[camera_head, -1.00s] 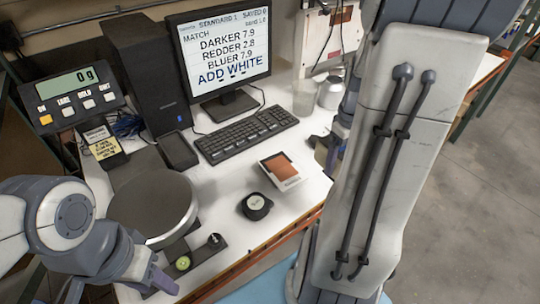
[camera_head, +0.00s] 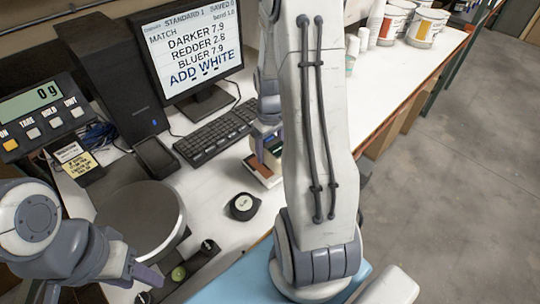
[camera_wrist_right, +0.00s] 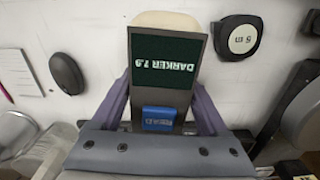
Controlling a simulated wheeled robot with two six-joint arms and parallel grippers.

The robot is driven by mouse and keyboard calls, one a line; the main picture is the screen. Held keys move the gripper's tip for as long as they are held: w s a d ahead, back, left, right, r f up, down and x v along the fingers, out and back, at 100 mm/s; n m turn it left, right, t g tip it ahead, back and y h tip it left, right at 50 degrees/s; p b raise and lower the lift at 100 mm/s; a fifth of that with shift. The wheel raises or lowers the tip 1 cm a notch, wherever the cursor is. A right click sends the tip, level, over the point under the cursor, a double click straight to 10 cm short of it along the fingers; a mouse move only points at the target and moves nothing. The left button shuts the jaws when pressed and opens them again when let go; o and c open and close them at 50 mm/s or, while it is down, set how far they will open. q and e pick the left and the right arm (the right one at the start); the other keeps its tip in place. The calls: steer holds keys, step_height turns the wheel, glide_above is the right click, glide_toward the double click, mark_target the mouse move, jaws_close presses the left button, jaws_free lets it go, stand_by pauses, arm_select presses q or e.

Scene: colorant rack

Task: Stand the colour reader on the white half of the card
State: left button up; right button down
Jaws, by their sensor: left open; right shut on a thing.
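My right gripper (camera_head: 268,150) is shut on the colour reader (camera_wrist_right: 160,75), a dark-faced device with a "DARKER 7.9" screen and a blue button. A cream rounded part shows past its far end in the wrist view. In the head view the reader is over or beside the card (camera_head: 256,170), which has an orange-brown patch and a pale edge. The gripper hides part of the card, and I cannot tell whether the reader touches it. My left gripper (camera_head: 148,284) is open and empty at the front, below the round scale pan.
A black tape measure (camera_head: 243,206) lies close in front of the card. The keyboard (camera_head: 216,134) and monitor (camera_head: 194,45) stand behind. The scale pan (camera_head: 140,218) is at left. A dark mouse (camera_wrist_right: 67,73) shows in the wrist view. Paint cans (camera_head: 427,27) stand at the far right.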

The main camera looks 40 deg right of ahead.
step_height(320, 180, down, 4)
steer(key=shift+r+p, duration=0.25)
steer(key=shift+p, duration=0.3)
steer(key=shift+f, duration=0.3)
